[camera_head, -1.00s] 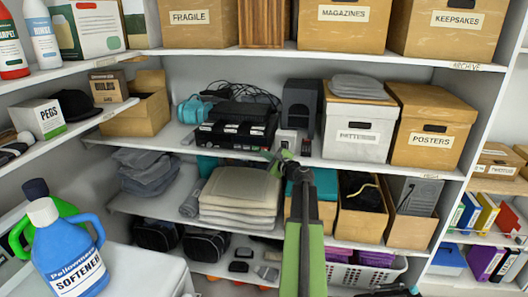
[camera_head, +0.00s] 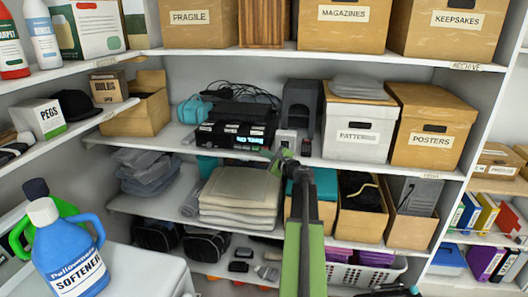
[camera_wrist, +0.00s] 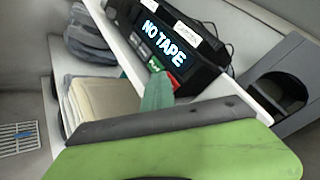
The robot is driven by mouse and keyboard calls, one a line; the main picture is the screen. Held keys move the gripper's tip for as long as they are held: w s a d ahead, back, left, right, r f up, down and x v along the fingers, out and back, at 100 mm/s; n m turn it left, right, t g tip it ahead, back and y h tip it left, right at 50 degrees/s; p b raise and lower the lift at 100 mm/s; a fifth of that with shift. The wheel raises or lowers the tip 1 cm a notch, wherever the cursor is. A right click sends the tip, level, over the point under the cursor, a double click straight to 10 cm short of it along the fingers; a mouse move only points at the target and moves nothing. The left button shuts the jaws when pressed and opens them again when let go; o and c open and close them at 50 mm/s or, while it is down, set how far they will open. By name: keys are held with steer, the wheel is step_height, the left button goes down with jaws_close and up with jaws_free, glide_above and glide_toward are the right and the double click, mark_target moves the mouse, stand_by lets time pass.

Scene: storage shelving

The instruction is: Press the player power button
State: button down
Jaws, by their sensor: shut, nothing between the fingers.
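The player (camera_head: 212,134) is a black box on the middle shelf. Its front display (camera_head: 245,139) is lit in pale blue. In the wrist view the player (camera_wrist: 205,75) appears tilted and its display (camera_wrist: 164,45) reads "NO TAPE". Below the display are several small buttons, including a green one (camera_wrist: 155,65) and a red one (camera_wrist: 174,80). I cannot tell which is the power button. My gripper (camera_head: 284,156) is shut and empty, just right of the player's front and slightly low. In the wrist view a teal finger (camera_wrist: 157,93) is close to the buttons; contact is unclear.
A small light box (camera_head: 286,138) and a dark grey open-fronted box (camera_head: 301,105) stand right of the player. A teal item (camera_head: 193,108) is at its left and loose cables lie behind.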

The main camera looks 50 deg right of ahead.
stand_by(0.3)
steer(key=shift+s+a, duration=0.4)
steer(key=shift+a, duration=0.25)
steer(key=s+a, duration=0.1)
steer(key=a, duration=0.2)
steer(key=s+a, duration=0.1)
steer(key=shift+s+a, duration=0.15)
steer(key=shift+s, duration=0.15)
steer(key=shift+f, duration=0.1)
stand_by(0.7)
